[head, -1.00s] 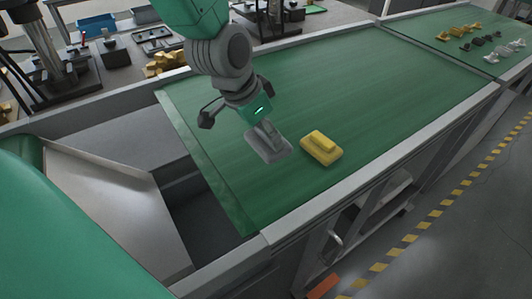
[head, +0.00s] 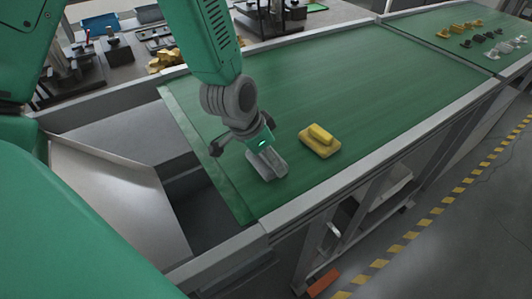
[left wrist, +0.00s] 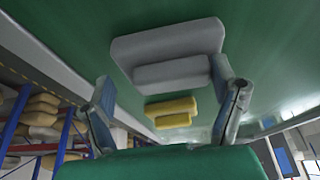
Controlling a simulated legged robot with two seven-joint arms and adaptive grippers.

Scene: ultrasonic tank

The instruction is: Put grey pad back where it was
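The grey pad (head: 267,165) lies on the green belt near its left end, with a raised narrower block on top. It also shows in the left wrist view (left wrist: 165,42). My left gripper (head: 246,142) is just above the grey pad in the head view. In the left wrist view the left gripper (left wrist: 165,85) is open, with its fingers wide apart. The right-hand finger is close to the pad's end; whether it touches is unclear. The left-hand finger is clear of the raised block. My right gripper is not in view.
A yellow pad (head: 320,142) lies to the right of the grey pad on the belt (head: 370,85). A metal chute (head: 115,195) and a dark tank opening (head: 200,195) are left of the belt. Several small parts lie far right (head: 490,42).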

